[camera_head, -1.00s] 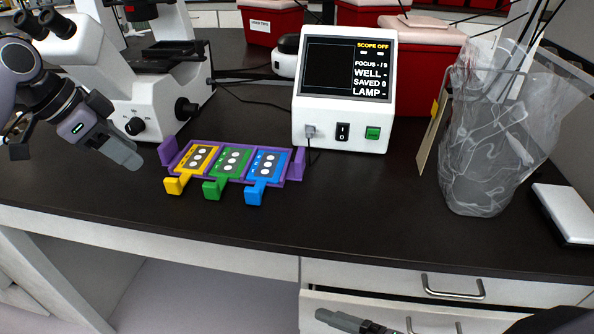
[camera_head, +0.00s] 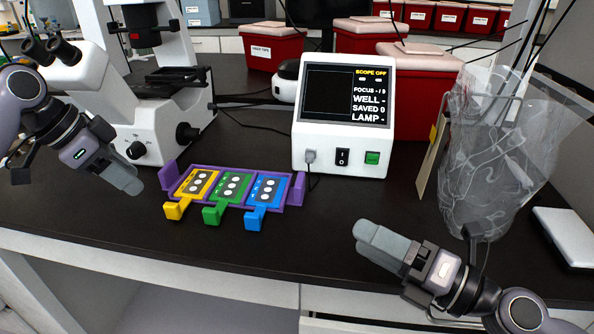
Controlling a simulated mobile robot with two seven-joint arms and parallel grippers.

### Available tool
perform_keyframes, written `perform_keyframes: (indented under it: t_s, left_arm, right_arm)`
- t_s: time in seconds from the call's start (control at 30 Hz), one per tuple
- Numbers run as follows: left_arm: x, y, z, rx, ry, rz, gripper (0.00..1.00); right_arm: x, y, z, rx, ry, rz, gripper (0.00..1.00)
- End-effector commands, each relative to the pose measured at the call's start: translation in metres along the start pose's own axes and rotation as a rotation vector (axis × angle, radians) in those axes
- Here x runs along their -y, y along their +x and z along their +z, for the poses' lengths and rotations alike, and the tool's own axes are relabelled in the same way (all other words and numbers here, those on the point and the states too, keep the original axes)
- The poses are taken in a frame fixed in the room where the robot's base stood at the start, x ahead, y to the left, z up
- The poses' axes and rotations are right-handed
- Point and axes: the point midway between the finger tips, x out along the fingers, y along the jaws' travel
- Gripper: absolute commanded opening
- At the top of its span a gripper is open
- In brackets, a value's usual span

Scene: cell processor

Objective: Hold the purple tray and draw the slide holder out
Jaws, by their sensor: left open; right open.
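The purple tray (camera_head: 296,190) lies flat on the dark bench, left of centre, with a raised end wall at each side. It holds three slide holders side by side: yellow (camera_head: 196,184), green (camera_head: 231,187) and blue (camera_head: 267,189). Each has a handle that sticks out over the tray's front edge. My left gripper (camera_head: 134,186) is open and empty, a little left of the tray's left end and apart from it. My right gripper (camera_head: 362,234) is open and empty, to the right of and nearer than the tray, over the front part of the bench.
A microscope (camera_head: 145,125) stands behind the tray on the left. A white control box (camera_head: 343,115) with a screen stands behind the tray to the right. A clear bag (camera_head: 490,160) of items stands at the right. The bench between tray and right gripper is clear.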

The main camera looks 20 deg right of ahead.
Motion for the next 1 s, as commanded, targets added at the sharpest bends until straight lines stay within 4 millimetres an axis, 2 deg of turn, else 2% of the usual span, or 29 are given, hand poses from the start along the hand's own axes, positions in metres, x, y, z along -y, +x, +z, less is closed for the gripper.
perform_keyframes:
  t_s: [0.1, 0.17, 0.27, 0.47, 0.57, 0.8, 0.9, 1.0]
  left_arm:
    - [0.000, 0.000, 0.000, 0.000, 0.000, 0.000, 0.43]
    - [0.000, 0.000, 0.000, 0.000, 0.000, 0.000, 0.43]
    - [0.000, 0.000, 0.000, 0.000, 0.000, 0.000, 0.43]
    - [0.000, 0.000, 0.000, 0.000, 0.000, 0.000, 0.43]
    - [0.000, 0.000, 0.000, 0.000, 0.000, 0.000, 0.43]
    - [0.000, 0.000, 0.000, 0.000, 0.000, 0.000, 0.43]
    - [0.000, 0.000, 0.000, 0.000, 0.000, 0.000, 0.43]
    - [0.000, 0.000, 0.000, 0.000, 0.000, 0.000, 0.43]
  right_arm:
    - [-0.007, -0.006, 0.036, 0.120, -0.062, 0.011, 0.77]
    - [-0.007, -0.007, 0.056, 0.187, -0.040, 0.025, 0.77]
    - [-0.004, 0.002, 0.062, 0.209, 0.103, 0.063, 0.77]
    - [0.001, 0.031, 0.053, 0.162, 0.441, 0.154, 0.77]
    - [-0.002, 0.053, 0.044, 0.106, 0.649, 0.217, 0.77]
    - [-0.032, 0.117, 0.013, -0.131, 1.146, 0.360, 0.77]
    - [-0.047, 0.145, -0.003, -0.240, 1.237, 0.391, 0.77]
    - [-0.060, 0.173, -0.019, -0.327, 1.198, 0.411, 0.77]
